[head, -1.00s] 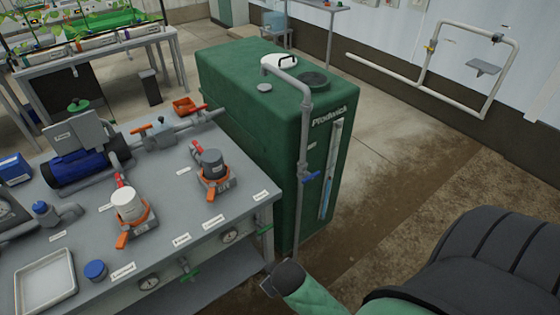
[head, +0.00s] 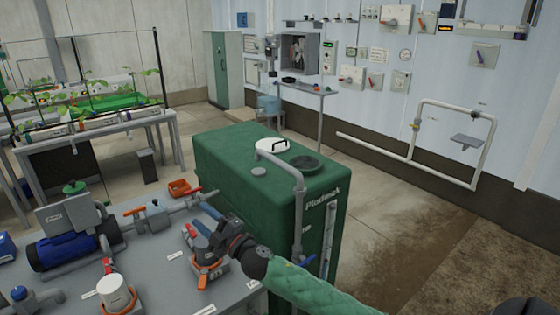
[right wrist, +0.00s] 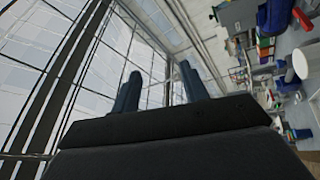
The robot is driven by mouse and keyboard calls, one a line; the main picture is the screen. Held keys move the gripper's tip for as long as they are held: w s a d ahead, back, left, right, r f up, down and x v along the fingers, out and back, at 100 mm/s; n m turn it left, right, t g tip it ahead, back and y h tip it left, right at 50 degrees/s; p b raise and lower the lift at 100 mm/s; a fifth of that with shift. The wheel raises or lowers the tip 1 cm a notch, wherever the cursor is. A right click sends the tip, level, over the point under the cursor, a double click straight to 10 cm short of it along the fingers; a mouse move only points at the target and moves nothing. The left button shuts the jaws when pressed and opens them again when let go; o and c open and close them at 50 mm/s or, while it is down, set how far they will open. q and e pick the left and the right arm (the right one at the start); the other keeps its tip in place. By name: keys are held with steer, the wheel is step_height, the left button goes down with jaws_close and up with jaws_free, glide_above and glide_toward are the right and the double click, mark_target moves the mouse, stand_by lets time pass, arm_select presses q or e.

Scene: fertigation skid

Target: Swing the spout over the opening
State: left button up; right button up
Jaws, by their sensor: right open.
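The green tank (head: 225,160) stands beside the bench. On its top are a dark round opening (head: 304,162) and a white lid (head: 271,145) with a black handle. The grey spout (head: 281,166) bends over the tank top from a standpipe at its front side. Its tip points left, near the white lid, away from the dark opening. My right gripper (head: 203,221) is over the bench, left of the standpipe, its blue fingers pointing up-left. In the right wrist view its fingers (right wrist: 160,88) are apart with nothing between them. My left gripper is out of view.
The bench (head: 160,265) holds a blue pump (head: 65,252), a white-capped unit (head: 115,292) and a grey-capped unit partly hidden by my gripper. An orange tray (head: 182,188) lies by the tank. The floor right of the tank is clear.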

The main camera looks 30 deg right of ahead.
steer(key=w+a+r+n+g+y, duration=0.1)
steer(key=w+r+n+g+y, duration=0.3)
steer(key=n+g+y, duration=0.55)
steer(key=w+d+n+g+h, duration=0.3)
steer(key=w+d+n+h, duration=0.15)
steer(key=d+n, duration=0.35)
steer(key=d+r+g+h, duration=0.15)
steer(key=d+h, duration=0.25)
steer(key=d, duration=0.5)
steer(key=d+r+h, duration=0.3)
steer(key=d, duration=0.6)
steer(key=d+r+g+h, duration=0.15)
steer(key=d+h, duration=0.25)
steer(key=d, duration=0.6)
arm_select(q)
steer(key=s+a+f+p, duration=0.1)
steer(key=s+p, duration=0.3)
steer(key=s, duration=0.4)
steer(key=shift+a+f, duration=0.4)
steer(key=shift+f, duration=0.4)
arm_select(e)
steer(key=shift+w+a+r+x, duration=0.1)
steer(key=shift+w+x, duration=0.05)
steer(key=shift+x, duration=1)
steer(key=shift+w+a+r+x, duration=0.1)
steer(key=shift+a+x, duration=0.05)
steer(key=shift+x, duration=1)
steer(key=shift+w+a+r+x, duration=0.1)
steer(key=shift+w+x, duration=0.05)
steer(key=shift+x, duration=1)
